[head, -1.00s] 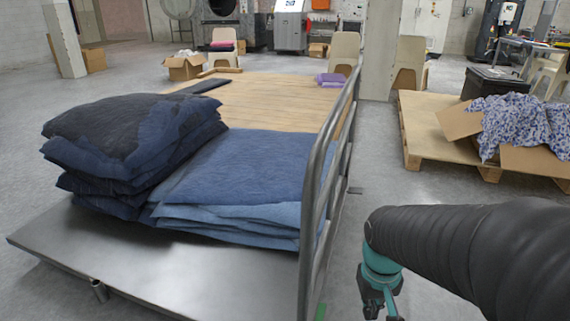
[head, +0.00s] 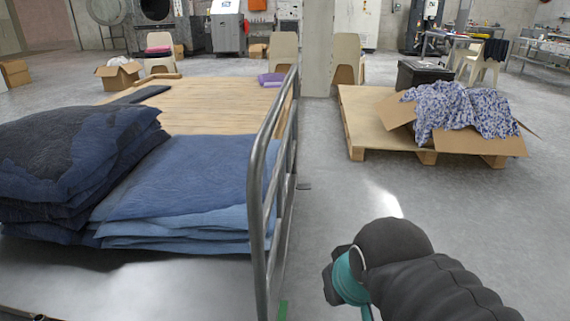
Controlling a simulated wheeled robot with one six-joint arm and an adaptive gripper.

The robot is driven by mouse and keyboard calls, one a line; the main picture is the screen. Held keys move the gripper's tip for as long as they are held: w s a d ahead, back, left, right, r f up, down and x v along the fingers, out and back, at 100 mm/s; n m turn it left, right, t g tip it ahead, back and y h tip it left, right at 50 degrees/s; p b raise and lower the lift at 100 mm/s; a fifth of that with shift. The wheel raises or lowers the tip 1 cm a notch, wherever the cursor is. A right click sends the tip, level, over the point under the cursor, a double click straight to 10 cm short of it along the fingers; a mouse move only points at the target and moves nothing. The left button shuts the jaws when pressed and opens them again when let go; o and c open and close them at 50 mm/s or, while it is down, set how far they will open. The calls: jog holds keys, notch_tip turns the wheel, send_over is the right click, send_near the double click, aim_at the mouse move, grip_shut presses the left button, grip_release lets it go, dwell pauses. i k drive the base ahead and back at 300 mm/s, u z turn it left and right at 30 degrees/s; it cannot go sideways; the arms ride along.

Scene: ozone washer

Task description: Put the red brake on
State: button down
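No red brake shows in the head view. A metal cart (head: 150,288) with a tubular rail (head: 262,180) on its right side stands at the left and carries stacked denim. A small green part (head: 283,309) shows at the bottom edge beside the foot of the rail; I cannot tell what it is. My arm, in a dark sleeve, reaches in from the lower right, with a teal joint at its end. It is apart from the rail, to its right. My gripper's fingers are not visible; the wrist runs off the bottom edge.
A dark denim stack (head: 70,160) and a lighter one (head: 180,190) lie on the cart. A wooden pallet (head: 362,130) with an open box (head: 470,140) of patterned cloth stands at right. Between the rail and the pallet lies open grey floor (head: 325,215).

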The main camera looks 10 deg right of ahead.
aim_at(301, 186)
jog(key=k, duration=1.2)
jog(key=z, duration=1.05)
jog(key=i, duration=0.9)
jog(key=u, duration=0.35)
jog(key=i, duration=1.55)
jog(key=z, duration=0.25)
jog(key=i, duration=1.5)
jog(key=u, duration=0.5)
